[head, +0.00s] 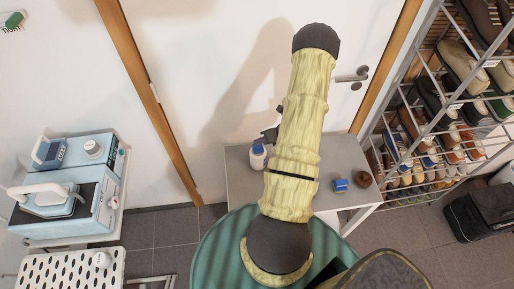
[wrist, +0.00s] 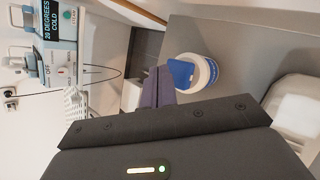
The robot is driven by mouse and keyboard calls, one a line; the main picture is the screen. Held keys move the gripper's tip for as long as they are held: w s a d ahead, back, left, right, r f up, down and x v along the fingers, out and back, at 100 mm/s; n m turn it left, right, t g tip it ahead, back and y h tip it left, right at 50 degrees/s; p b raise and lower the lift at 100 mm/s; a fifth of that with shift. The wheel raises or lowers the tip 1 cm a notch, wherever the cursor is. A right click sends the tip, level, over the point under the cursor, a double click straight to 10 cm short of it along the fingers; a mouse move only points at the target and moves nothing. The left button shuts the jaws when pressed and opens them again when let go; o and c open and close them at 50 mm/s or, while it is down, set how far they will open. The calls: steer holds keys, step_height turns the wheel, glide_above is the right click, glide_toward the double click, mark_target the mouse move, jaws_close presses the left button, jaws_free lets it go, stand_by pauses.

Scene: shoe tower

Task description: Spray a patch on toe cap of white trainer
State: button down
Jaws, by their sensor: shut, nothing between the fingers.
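A white bottle with blue on it (head: 258,157) stands on the grey table (head: 241,184) left of my arm. In the wrist view a round white-and-blue container (wrist: 205,75), seen from above, is probably this bottle. My gripper (wrist: 158,86) is shut and empty, its dark fingers just left of the container in that view; I cannot tell whether they touch. In the head view my arm hides most of the gripper. A white rounded object (wrist: 298,108) at the right edge of the wrist view may be the white trainer, but I cannot tell.
A small blue box (head: 340,185) and a brown round item (head: 363,180) lie on the table's right part. A metal shoe rack (head: 425,125) stands at right. Pale blue appliances (head: 70,190) stand at left. A dark bag (head: 480,215) is on the floor.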

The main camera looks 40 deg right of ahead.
mark_target(261, 147)
steer(key=shift+r, duration=0.1)
step_height(261, 147, up, 6)
steer(key=p, duration=0.3)
stand_by(0.6)
stand_by(2.4)
